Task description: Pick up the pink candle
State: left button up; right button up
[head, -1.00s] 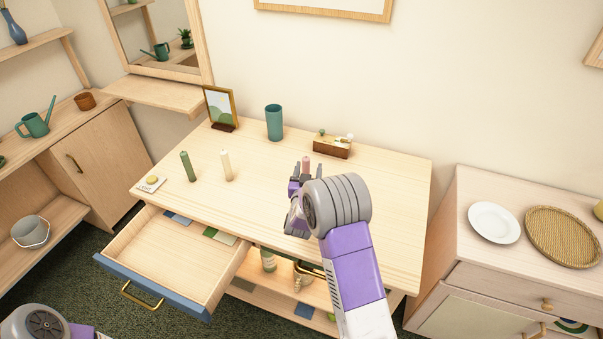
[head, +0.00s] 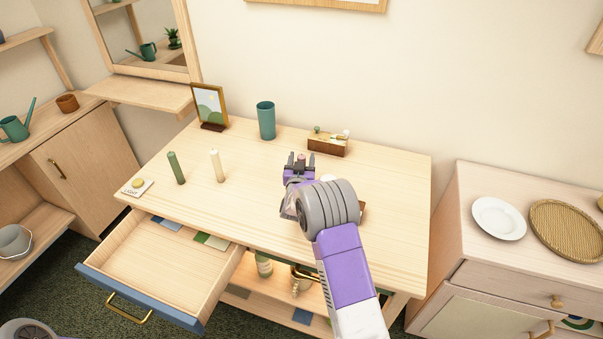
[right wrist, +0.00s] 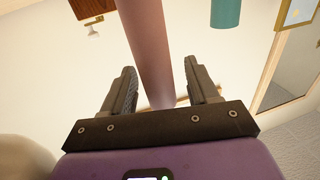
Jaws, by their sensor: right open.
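The pink candle (head: 301,156) stands on the desk, mostly hidden behind my right gripper in the head view. In the right wrist view the pink candle (right wrist: 147,45) shows large, between the two fingers. My right gripper (head: 299,160) is open, with a finger on each side of the candle. In the right wrist view gaps show between the candle and both fingers (right wrist: 164,78). My left gripper is out of view; only a grey part of my left arm shows at the lower left.
A teal cup (head: 266,120), a picture frame (head: 210,106) and a brown box (head: 328,146) stand at the back. The drawer (head: 160,262) is open.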

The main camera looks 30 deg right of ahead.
jog(key=shift+w+d, duration=0.4)
jog(key=shift+w, duration=0.05)
jog(key=shift+c, duration=0.3)
grip_shut()
